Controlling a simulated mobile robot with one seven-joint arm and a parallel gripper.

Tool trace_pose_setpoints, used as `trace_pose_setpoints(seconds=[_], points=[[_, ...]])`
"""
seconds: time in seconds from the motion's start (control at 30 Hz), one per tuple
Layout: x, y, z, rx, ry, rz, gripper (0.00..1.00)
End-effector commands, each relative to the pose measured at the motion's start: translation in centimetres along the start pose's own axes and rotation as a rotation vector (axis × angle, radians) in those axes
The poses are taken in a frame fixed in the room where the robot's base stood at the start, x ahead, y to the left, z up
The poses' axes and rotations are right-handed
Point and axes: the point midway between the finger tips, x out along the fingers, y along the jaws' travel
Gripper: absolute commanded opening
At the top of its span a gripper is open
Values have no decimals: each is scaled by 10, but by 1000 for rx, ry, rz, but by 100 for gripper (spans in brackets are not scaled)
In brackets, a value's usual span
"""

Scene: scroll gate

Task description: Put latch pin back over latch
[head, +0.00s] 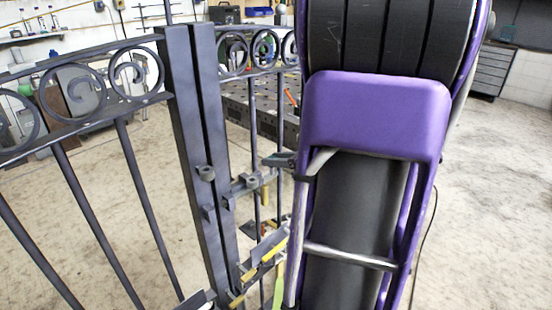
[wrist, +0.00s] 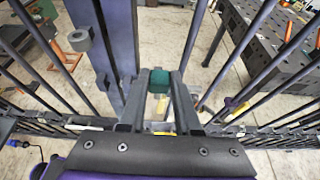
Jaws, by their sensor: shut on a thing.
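The gate's dark metal posts (head: 198,130) stand side by side in the head view. A horizontal latch bar (head: 252,182) with a second round fitting is on the right leaf. In the wrist view my gripper (wrist: 160,82) has its two dark fingers around a small teal piece (wrist: 159,78), apparently part of the latch pin. The piece is between the fingertips, right of the post. Its lower end and its contact with the latch are unclear.
My purple arm covers the head view's right middle, hiding part of the right leaf. Gate bars with scrolls (head: 137,75) extend left. A dark perforated table (head: 262,115) stands behind the gate. The floor at right is mostly clear.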

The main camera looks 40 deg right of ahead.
Motion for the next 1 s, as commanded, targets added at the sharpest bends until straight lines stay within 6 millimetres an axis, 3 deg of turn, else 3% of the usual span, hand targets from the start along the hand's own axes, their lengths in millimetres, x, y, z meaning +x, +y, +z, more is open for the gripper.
trace_pose_setpoints(seconds=[1.0], points=[[31,0,5,-1,0,2,0]])
